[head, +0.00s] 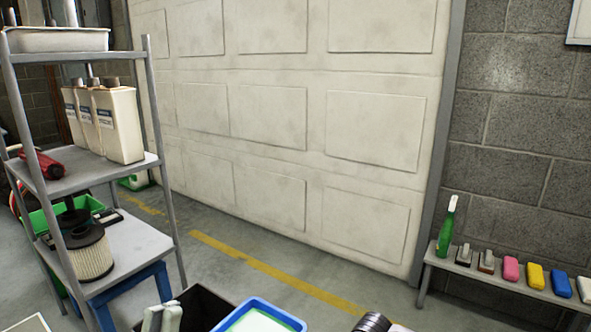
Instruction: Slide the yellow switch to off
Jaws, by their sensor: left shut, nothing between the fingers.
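No part that I can clearly read as a yellow switch shows in the head view. A small yellow block (535,276) stands on the low bench at the right, between a pink block (511,269) and a blue block (561,284). I cannot tell whether it is a switch. My right gripper is out of view.
A grey shelf rack (165,235) stands at left with white jugs (118,125) and a filter (88,252). A blue-rimmed tray (262,306) is at bottom centre. A green bottle (446,228) stands on the bench (460,268). The floor (330,270) before the panelled door is clear.

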